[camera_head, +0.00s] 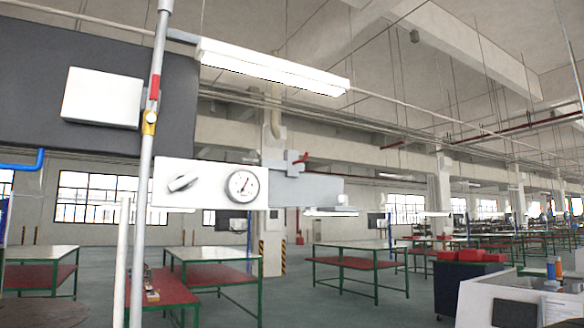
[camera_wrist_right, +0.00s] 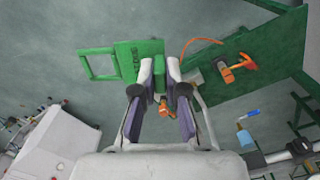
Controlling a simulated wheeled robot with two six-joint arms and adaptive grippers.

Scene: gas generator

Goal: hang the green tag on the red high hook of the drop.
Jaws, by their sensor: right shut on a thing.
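In the right wrist view, my right gripper (camera_wrist_right: 159,68) is shut on the green tag (camera_wrist_right: 132,60). The tag has dark lettering on its plate and an open square frame on its left side. The fingers cover its right part. In the head view, a grey vertical pipe, seemingly the drop (camera_head: 142,205), stands at the left. A small red piece (camera_head: 154,87), likely the high hook, is on it above a yellow fitting (camera_head: 149,122). Its exact hook shape is too small to tell. Neither gripper shows in the head view.
A white panel with a gauge (camera_head: 243,185) and a grey arm lies just right of the pipe. A white box (camera_head: 102,98) on a dark panel lies left of it. In the wrist view, an orange tool (camera_wrist_right: 232,68) lies over a green surface.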

